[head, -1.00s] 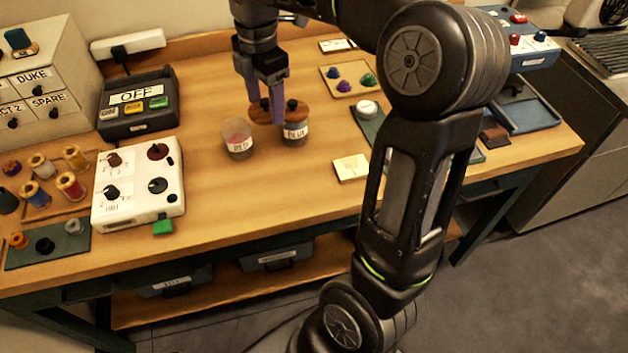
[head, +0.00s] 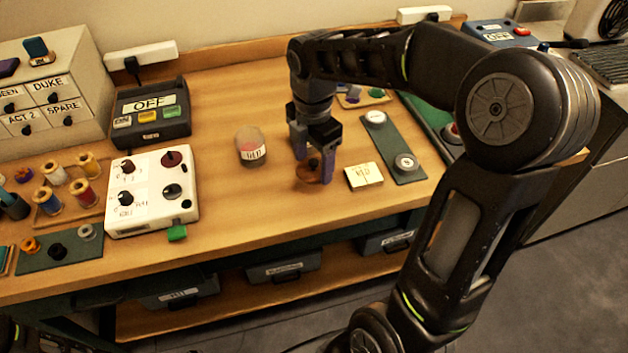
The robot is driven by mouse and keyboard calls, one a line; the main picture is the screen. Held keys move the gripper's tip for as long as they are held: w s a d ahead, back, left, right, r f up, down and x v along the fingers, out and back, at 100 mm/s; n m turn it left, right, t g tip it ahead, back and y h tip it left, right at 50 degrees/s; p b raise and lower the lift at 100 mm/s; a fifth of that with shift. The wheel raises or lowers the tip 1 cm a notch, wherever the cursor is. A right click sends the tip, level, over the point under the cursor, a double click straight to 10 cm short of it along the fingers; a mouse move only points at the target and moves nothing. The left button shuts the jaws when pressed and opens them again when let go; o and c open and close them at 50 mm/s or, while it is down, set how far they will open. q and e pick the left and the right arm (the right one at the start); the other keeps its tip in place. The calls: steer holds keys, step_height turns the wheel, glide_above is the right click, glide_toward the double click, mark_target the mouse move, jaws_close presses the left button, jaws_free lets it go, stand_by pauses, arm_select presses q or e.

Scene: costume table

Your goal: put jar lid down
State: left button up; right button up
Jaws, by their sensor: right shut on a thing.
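My right gripper (head: 314,170) points down over the front middle of the table, its fingers shut on a round brown wooden jar lid (head: 312,175) with a dark knob. The lid is at or just above the tabletop; I cannot tell if it touches. The open clear jar with the red label (head: 251,147) stands to the left of the gripper, without a lid. The blue-labelled jar is hidden behind my right gripper and arm. My left gripper is not in view.
A cream note block (head: 363,176) lies just right of the lid. A dark green mat (head: 394,146) with round weights is further right. A white control box (head: 152,191) stands left. Bare wood lies between that box and the lid, near the table's front edge (head: 270,231).

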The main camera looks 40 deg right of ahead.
mark_target(313, 172)
steer(key=shift+f, duration=1.2)
step_height(313, 172, down, 3)
steer(key=shift+f, duration=0.35)
steer(key=shift+f, duration=0.2)
steer(key=o, duration=1.3)
steer(key=shift+o, duration=0.2)
steer(key=shift+r, duration=0.2)
